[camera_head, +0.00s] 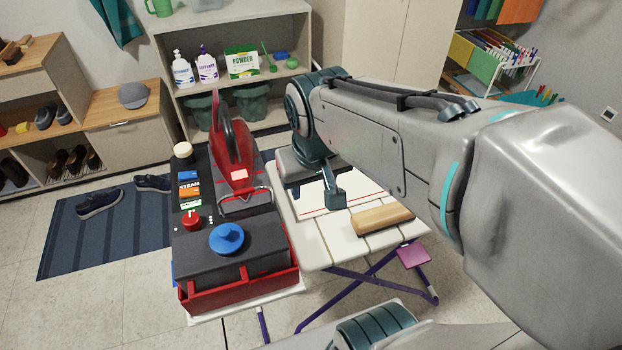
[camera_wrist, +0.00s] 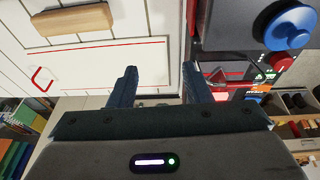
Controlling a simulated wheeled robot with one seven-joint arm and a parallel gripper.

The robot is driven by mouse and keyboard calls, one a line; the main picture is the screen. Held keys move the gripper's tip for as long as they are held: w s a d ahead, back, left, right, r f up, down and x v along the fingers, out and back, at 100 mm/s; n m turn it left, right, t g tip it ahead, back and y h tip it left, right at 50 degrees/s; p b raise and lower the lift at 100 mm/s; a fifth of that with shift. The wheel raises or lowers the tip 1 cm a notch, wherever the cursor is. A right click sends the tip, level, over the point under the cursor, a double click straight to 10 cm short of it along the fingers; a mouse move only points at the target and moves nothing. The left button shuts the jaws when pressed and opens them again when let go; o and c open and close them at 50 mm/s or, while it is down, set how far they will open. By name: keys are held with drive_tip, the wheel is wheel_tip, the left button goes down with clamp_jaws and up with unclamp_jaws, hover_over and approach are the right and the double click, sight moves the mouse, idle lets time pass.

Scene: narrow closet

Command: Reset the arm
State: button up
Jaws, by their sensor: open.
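My gripper (camera_head: 316,195) hangs over the white slatted board (camera_head: 308,254), close to the right side of the red and dark steam station. In the wrist view my gripper (camera_wrist: 160,82) shows two dark fingers spread apart with nothing between them. My arm reaches in from the right in the head view and hides part of the board's far end.
A red iron (camera_head: 232,150) stands upright on the steam station (camera_head: 262,252), which has a blue knob (camera_head: 227,238). A wooden block (camera_head: 381,220) lies on the board. Shelves (camera_head: 240,90) with bottles stand behind. Shoes (camera_head: 98,203) lie on a striped mat (camera_head: 120,235) at left.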

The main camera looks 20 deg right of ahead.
drive_tip(key=s+f, duration=0.1)
drive_tip(key=s, duration=0.1)
drive_tip(key=s+f, duration=0.1)
drive_tip(key=shift+s+d+f, duration=0.3)
drive_tip(key=shift+s+d, duration=0.05)
drive_tip(key=shift+c, duration=0.2)
idle(1.6)
